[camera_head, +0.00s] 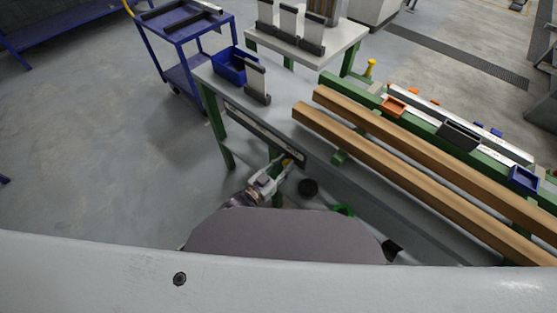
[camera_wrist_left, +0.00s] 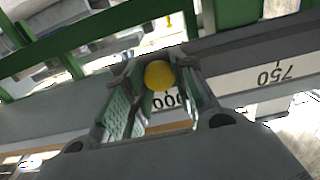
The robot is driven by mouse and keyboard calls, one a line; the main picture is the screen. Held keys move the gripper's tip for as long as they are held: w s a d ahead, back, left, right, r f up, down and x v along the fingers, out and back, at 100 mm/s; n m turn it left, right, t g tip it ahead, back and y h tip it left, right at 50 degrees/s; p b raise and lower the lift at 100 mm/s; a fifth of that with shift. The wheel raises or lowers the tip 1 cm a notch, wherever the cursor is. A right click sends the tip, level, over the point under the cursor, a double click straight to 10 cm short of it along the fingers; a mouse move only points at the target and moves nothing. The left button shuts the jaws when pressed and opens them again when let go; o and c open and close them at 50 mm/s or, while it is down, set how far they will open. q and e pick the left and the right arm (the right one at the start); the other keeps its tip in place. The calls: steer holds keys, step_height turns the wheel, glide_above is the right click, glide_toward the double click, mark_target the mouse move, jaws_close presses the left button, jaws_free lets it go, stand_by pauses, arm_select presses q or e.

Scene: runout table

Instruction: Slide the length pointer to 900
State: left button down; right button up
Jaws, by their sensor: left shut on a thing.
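The length pointer shows as a round yellow knob (camera_wrist_left: 159,75) in the left wrist view. My left gripper (camera_wrist_left: 155,92) is shut on it, with one finger on each side. The scale (camera_wrist_left: 240,80) runs along a dark rail and reads upside down here. In the head view my left gripper (camera_head: 272,177) is at the near end of the scale rail (camera_head: 262,132) on the table's front edge.
Two long wooden beams (camera_head: 400,172) lie along the runout table (camera_head: 285,122). A blue bin (camera_head: 232,66) and a grey upright bracket (camera_head: 256,82) stand at its far left end. A blue cart (camera_head: 190,35) stands behind. The floor on the left is clear.

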arm_select(q)
steer(key=shift+s+d, duration=0.2)
steer(key=shift+d, duration=0.1)
steer(key=c, duration=1.1)
jaws_free()
steer(key=shift+c, duration=0.2)
steer(key=v, duration=1.2)
